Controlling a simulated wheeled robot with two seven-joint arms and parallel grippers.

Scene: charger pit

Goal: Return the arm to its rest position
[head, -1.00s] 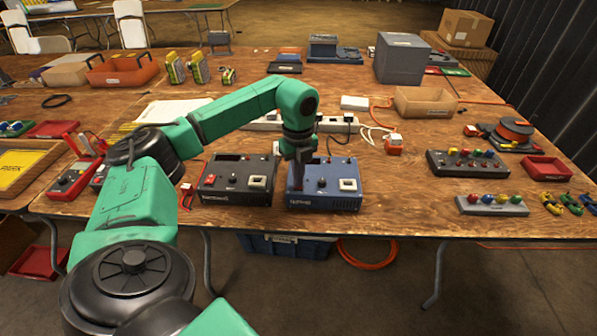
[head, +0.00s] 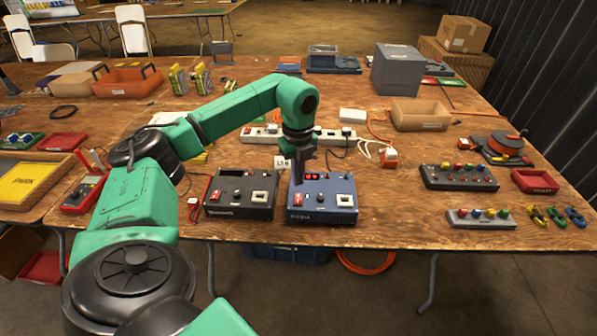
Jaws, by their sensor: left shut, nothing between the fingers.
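My left arm, green with black joints, reaches in from the left over the wooden table. Its dark left gripper (head: 298,179) points down at the back left part of a blue charger box (head: 322,217). The fingers look shut with nothing held; whether the tips touch the box is hard to tell. The blue box has red lights, a red switch and a white socket on top. A black charger box (head: 240,211) of similar shape stands just left of it. My right gripper is not in view.
A white power strip (head: 262,137) with plugs and cables lies behind the boxes. A red multimeter (head: 84,191) lies left, beside my arm.

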